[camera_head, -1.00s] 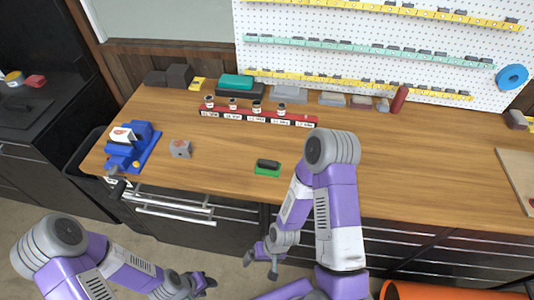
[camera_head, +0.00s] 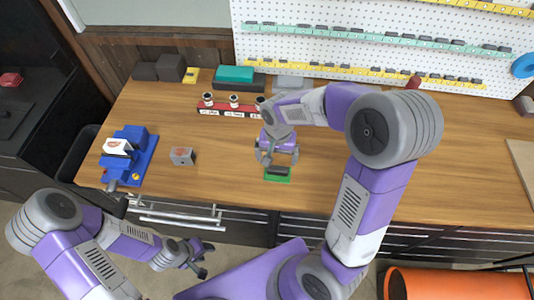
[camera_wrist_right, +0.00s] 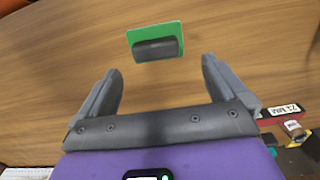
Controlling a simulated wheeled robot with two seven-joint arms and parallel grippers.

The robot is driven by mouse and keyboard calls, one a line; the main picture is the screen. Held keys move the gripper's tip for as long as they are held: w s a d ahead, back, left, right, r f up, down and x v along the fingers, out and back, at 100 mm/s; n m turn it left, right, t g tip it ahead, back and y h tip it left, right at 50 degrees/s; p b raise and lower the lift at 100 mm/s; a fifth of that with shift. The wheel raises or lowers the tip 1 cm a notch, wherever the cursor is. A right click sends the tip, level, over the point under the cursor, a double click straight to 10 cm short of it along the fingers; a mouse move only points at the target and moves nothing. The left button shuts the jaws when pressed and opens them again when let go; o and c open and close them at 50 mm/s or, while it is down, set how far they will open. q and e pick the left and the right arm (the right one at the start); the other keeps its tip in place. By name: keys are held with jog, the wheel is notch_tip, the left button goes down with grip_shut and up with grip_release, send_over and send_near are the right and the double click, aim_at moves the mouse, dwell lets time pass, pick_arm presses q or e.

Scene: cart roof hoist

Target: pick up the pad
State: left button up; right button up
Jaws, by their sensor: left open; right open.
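The pad is a green flat piece (camera_head: 277,177) with a dark grip on top, lying on the wooden bench near its front edge. In the right wrist view the pad (camera_wrist_right: 155,46) lies beyond the fingertips, roughly midway between them. My right gripper (camera_head: 277,160) is open and empty, above and just behind the pad in the head view. The open fingers also show in the right wrist view (camera_wrist_right: 160,75), apart from the pad. My left gripper (camera_head: 206,260) is open and empty, low in front of the bench at the left.
A blue vise-like device (camera_head: 130,155) and a small grey block (camera_head: 182,156) stand on the bench to the left. A red rack (camera_head: 228,111) with small jars stands behind my right gripper. A pegboard (camera_head: 380,40) rises at the back.

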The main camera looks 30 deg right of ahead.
aim_at(278, 169)
jog(key=shift+w+f, duration=0.1)
jog(key=shift+w, duration=0.05)
jog(key=shift+f, duration=0.3)
jog(key=f, duration=0.4)
jog(key=s+f, duration=0.1)
jog(key=f, duration=0.1)
jog(key=shift+d+f+b, duration=0.2)
jog(key=shift+d+b, duration=0.1)
jog(key=c, duration=1)
jog(key=shift+c, duration=0.2)
notch_tip(278, 169, up, 10)
jog(key=p, duration=0.1)
